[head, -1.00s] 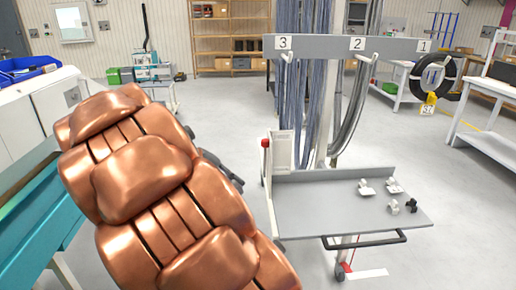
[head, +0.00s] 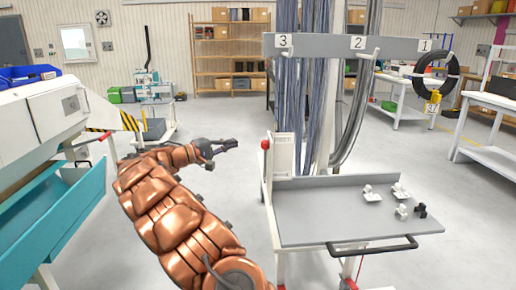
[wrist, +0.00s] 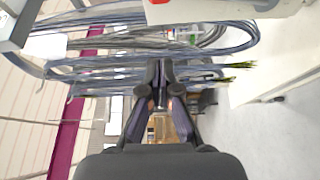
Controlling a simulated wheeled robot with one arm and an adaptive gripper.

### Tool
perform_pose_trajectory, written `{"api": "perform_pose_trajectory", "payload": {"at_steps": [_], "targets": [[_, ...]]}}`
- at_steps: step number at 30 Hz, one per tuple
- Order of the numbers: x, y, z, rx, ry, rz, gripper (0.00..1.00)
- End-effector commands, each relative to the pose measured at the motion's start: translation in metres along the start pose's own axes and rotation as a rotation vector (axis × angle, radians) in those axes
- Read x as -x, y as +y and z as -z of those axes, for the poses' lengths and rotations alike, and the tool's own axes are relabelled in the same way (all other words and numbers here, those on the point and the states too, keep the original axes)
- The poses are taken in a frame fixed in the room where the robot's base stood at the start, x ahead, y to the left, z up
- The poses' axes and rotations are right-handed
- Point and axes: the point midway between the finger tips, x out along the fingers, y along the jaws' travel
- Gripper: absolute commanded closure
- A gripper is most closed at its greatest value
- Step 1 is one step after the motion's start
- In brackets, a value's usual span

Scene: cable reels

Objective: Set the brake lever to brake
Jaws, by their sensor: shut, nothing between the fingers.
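A lever with a red knob (head: 265,144) stands upright at the left edge of the grey cart (head: 300,215), beside a pale upright box. I cannot tell which setting it is in. My gripper (head: 232,146) is left of the red knob at about its height in the head view, apart from it in the picture. My gripper also shows in the wrist view (wrist: 160,72), with its fingers shut and nothing between them. A red part at the top edge of the wrist view (wrist: 159,2) is cut off, and I cannot tell if it is the knob.
Grey cables (head: 288,90) hang from the rack bar (head: 315,46) behind the lever. A teal drawer (head: 65,220) juts out at the left. White and dark fittings (head: 402,212) sit on the cart top. Open floor lies between drawer and cart.

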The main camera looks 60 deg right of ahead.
Motion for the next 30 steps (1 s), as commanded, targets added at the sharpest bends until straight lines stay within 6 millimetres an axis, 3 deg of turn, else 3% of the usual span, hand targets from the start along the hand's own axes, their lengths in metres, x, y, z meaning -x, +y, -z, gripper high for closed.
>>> {"api": "perform_pose_trajectory", "payload": {"at_steps": [16,30], "targets": [[-0.007,-0.002,0.004,-0.003,0.003,-0.009,1.00],[-0.079,-0.002,0.003,-0.002,0.001,-0.007,1.00]]}}
